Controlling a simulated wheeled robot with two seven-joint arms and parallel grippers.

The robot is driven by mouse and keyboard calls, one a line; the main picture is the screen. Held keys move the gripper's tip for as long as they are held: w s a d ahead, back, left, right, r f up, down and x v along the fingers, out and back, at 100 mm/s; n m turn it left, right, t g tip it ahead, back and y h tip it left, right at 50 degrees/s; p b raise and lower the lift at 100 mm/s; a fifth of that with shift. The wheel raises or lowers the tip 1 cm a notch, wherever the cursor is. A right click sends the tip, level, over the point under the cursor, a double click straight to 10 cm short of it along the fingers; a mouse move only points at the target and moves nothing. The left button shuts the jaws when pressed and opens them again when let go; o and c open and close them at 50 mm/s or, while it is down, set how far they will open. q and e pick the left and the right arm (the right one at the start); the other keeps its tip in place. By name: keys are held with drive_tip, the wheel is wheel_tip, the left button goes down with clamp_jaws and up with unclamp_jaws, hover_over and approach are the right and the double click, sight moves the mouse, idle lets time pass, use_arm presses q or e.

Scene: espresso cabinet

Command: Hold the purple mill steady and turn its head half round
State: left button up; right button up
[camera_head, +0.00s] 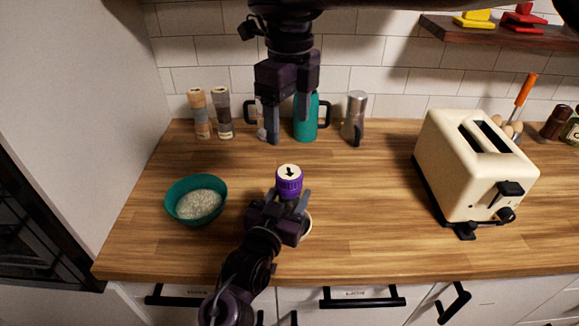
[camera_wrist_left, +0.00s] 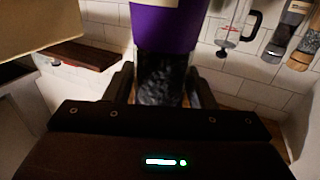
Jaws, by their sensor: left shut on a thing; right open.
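The purple mill (camera_head: 289,184) stands upright near the middle of the counter. Its pale top carries a black arrow that points toward the front edge. My left gripper (camera_head: 279,203) is shut on the mill's body below the purple head. In the left wrist view the mill's purple part (camera_wrist_left: 168,25) rises above its dark, see-through body (camera_wrist_left: 160,78), which sits between the fingers of my left gripper (camera_wrist_left: 162,88). My right gripper (camera_head: 288,122) hangs from above with its fingers open and empty, above and apart from the mill. The mill's lower part is hidden in the head view.
A teal bowl of pale grains (camera_head: 197,200) stands to the left. A cream toaster (camera_head: 470,165) stands to the right. Two shakers (camera_head: 224,115), a teal pot (camera_head: 312,120) and a metal pot (camera_head: 355,115) line the back. A partly hidden pale rim shows beside my left gripper.

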sight(290, 171)
wheel_tip(290, 171, down, 12)
drive_tip(key=shift+w+d+r, duration=0.1)
drive_tip(key=shift+r, duration=0.1)
idle(0.4)
drive_tip(key=c, duration=1)
